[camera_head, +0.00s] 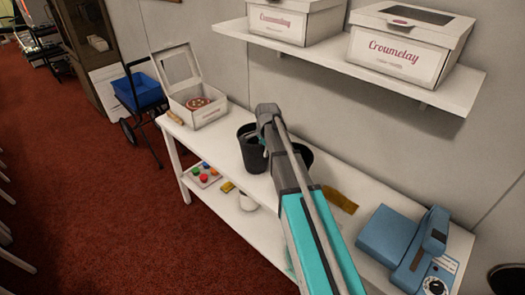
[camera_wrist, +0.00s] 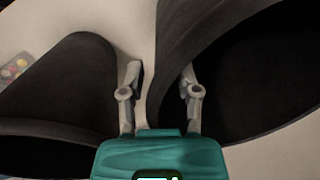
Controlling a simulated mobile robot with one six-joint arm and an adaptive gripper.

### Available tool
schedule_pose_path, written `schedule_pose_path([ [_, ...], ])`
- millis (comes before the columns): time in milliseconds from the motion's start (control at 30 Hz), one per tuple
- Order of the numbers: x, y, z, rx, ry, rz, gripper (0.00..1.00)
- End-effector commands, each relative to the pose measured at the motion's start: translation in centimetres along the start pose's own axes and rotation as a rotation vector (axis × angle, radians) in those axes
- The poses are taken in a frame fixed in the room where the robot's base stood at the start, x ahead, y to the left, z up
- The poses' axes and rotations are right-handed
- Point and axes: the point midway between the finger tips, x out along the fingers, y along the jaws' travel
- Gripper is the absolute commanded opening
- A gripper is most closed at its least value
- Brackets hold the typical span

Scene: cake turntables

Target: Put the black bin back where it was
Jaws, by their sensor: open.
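Two black bins stand close together on the white table. One black bin (camera_head: 252,155) is left of my arm in the head view and also shows at the left of the wrist view (camera_wrist: 60,90). The other black bin (camera_head: 304,153) is partly hidden behind my arm and fills the right of the wrist view (camera_wrist: 265,75). My gripper (camera_wrist: 160,75) is open at the bins' rims. In the wrist view its left finger is in the gap between the bins, and its right finger overlaps the right bin's wall. Contact cannot be told.
A white open box (camera_head: 193,110) with a cake stands at the table's left end. A blue device (camera_head: 395,240) and a brown-yellow piece (camera_head: 341,200) lie to the right. A shelf (camera_head: 440,90) with white boxes overhangs behind. A lower shelf holds a tray (camera_head: 203,180).

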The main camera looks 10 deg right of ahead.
Motion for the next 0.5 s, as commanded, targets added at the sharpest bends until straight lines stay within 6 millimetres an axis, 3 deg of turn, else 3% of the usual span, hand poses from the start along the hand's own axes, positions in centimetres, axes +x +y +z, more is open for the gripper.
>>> schedule_pose_path([
  [500,-2.4,0.0,-0.1,0.001,0.000,0.000,0.43],
])
